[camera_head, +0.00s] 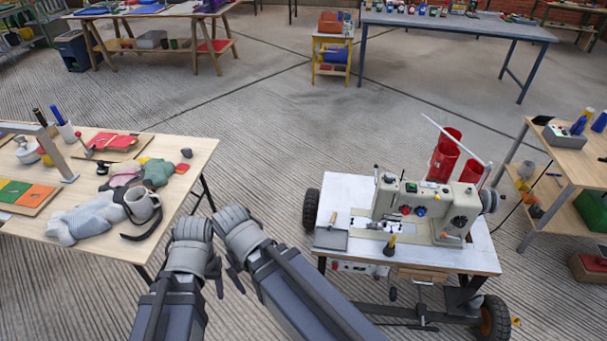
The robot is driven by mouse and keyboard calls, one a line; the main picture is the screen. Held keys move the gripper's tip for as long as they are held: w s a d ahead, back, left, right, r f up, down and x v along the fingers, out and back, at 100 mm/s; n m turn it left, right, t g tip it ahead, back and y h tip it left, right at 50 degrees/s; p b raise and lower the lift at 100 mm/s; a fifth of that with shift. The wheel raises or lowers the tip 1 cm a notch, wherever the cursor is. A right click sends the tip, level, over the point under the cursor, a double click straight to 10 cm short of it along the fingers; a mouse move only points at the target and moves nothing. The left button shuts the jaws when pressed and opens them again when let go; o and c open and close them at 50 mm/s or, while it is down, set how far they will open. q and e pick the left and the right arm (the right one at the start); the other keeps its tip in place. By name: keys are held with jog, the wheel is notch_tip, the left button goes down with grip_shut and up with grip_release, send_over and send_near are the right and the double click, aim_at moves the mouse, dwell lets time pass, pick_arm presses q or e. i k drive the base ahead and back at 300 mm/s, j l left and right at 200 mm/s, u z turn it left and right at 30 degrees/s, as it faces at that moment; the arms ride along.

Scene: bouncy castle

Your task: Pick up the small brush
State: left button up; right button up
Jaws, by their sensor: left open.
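My left gripper (226,285) is open and empty, low between my two forearms. It is in the gap between the wooden table and the sewing table, well to the left of that item and touching nothing. My right arm reaches up beside the left one; its jaws are mostly hidden, so their state does not show.
A sewing machine (425,210) fills much of the white table, with red cylinders (445,158) behind it. A wooden table (185,190) at left holds cloths (90,218), a mug (140,205) and colored boards. Striped floor (265,165) is clear between the tables.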

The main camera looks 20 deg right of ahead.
aim_at(333, 218)
jog(key=k+l+z, duration=0.15)
jog(key=l, duration=0.5)
jog(key=l+z, duration=0.15)
jog(key=l, duration=0.55)
